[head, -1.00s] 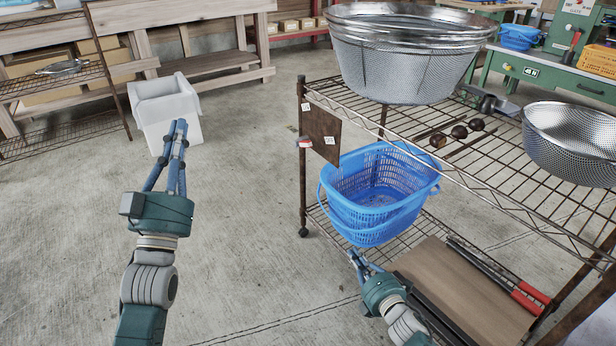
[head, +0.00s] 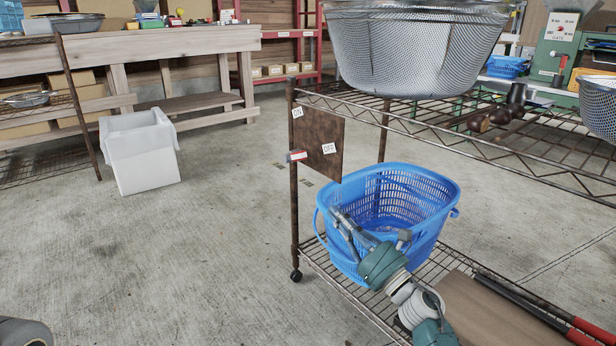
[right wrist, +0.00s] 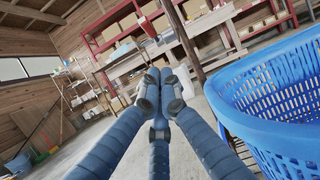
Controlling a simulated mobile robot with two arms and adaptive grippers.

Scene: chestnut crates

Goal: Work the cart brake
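The cart brake shows in the head view as a rusty brown plate (head: 322,130) on the cart's near left post. It bears an ON label (head: 297,112) at the upper left and an OFF label (head: 329,148) lower right. A small lever with a red and white end (head: 297,156) sticks out at the plate's lower left edge. My right gripper (head: 340,218) is in front of the blue basket, below and right of the lever, and apart from it. Its fingers (right wrist: 160,92) are drawn together in the right wrist view, with nothing seen between them. My left gripper is out of view.
A blue basket (head: 440,222) stands on the cart's lower shelf, close beside my right gripper. A large mesh bowl (head: 415,55) sits on the upper wire shelf (head: 410,118). A white bin (head: 140,150) stands on the floor at left.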

